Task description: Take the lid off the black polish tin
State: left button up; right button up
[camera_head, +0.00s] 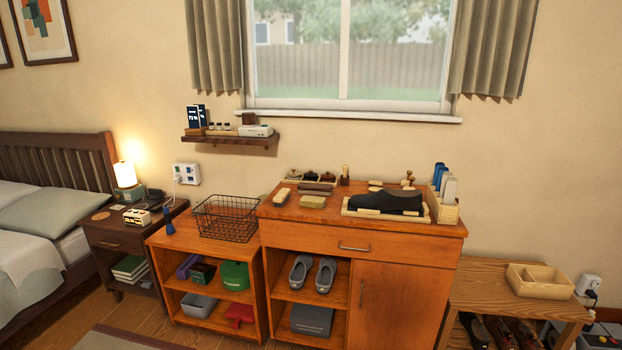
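Several small round items that look like polish tins sit in a low wooden holder at the back of the orange-brown cabinet top (280,207). One looks black (327,177); they are too small to tell whether a lid is on. A dark shoe (387,201) lies in a wooden tray (441,211) in front of them to the right. Neither my left nor my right gripper is in view.
A wire basket (226,217) stands on the lower shelf unit at left. A wooden bench (477,286) with an open box (541,281) stands at right.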

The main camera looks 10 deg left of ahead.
aim_at(310, 174)
jog(key=i+j+z, duration=0.45)
jog(key=i+j, duration=0.2)
jog(key=i+j+z, duration=0.2)
jog(key=i+j, duration=0.2)
jog(key=i+j+z, duration=0.25)
jog(key=j, duration=0.2)
jog(key=i+j+z, duration=0.2)
jog(key=j, duration=0.35)
jog(key=i+l, duration=0.05)
